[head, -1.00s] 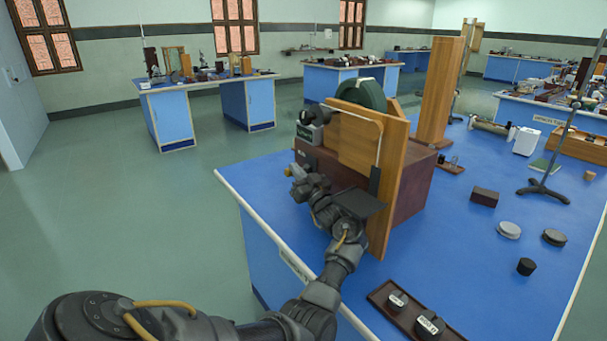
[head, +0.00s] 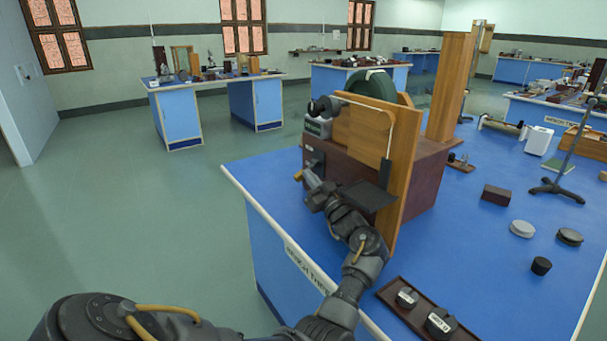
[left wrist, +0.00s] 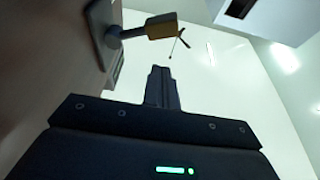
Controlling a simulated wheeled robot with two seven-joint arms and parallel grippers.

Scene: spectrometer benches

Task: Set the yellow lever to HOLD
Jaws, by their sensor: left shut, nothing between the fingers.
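The yellow lever (head: 299,175) shows as a small yellow tip at the left face of the dark red box (head: 421,183) on the blue bench. In the left wrist view the yellow lever (left wrist: 161,26) is a yellow block on a grey stem from a plate on a brown wall. My left gripper (head: 309,174) is beside the lever in the head view. No HOLD marking is readable. My right gripper is not in view.
A tall wooden board (head: 405,178) stands at the box's front, with a black plate (head: 368,196) near my arm. A dark tray (head: 386,292) with black weights lies at the bench's near edge. Open floor (head: 120,225) is on the left.

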